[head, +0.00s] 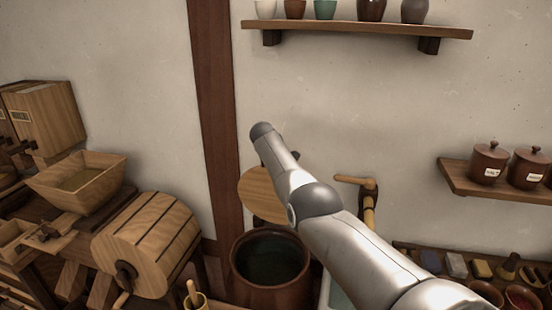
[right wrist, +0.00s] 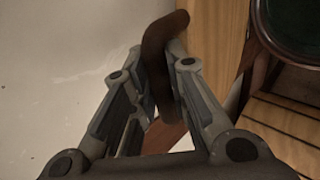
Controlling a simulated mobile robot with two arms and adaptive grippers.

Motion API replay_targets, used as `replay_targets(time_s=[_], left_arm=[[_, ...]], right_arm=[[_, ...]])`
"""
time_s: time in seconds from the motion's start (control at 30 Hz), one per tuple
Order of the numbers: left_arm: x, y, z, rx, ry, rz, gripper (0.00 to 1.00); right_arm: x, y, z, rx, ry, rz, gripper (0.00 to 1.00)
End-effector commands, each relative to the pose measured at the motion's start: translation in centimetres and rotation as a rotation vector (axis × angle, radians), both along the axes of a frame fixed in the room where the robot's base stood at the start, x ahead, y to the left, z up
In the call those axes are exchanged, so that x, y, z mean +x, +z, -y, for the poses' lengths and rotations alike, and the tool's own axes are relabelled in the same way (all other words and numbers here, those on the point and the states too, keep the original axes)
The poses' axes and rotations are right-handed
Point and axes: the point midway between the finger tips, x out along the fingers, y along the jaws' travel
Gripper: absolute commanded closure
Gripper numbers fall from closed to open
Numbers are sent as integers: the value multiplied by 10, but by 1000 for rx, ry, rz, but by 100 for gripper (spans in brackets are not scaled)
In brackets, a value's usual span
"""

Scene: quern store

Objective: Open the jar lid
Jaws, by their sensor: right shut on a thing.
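The large brown jar (head: 270,275) stands on the floor side of the wall post, its mouth open and its inside dark. A round pale wooden lid (head: 258,196) shows raised and tilted behind the jar's rim, partly hidden by my right arm. In the right wrist view my right gripper (right wrist: 163,88) is shut on a dark brown curved handle (right wrist: 162,45). A pale wooden surface (right wrist: 207,50), which looks like the lid, is beside it. The jar's rim (right wrist: 270,45) is at the upper right. My right gripper is hidden in the head view. My left gripper is not in view.
A wooden barrel-shaped mill (head: 148,243) and a wooden hopper (head: 78,181) stand left of the jar. A tap (head: 368,190) is right of it. A shelf with lidded pots (head: 489,163) is at the right, another shelf (head: 350,29) above.

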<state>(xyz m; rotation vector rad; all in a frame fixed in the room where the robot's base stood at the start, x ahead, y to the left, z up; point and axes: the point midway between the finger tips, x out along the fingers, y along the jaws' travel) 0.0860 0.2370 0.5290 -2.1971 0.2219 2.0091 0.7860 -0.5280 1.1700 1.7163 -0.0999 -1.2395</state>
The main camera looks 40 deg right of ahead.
Motion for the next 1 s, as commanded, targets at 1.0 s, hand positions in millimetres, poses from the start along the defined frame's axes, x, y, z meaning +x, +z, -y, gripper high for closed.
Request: replay_targets(time_s=[1.0], left_arm=[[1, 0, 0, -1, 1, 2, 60]], right_arm=[[-3, 1, -1, -3, -4, -7, 63]])
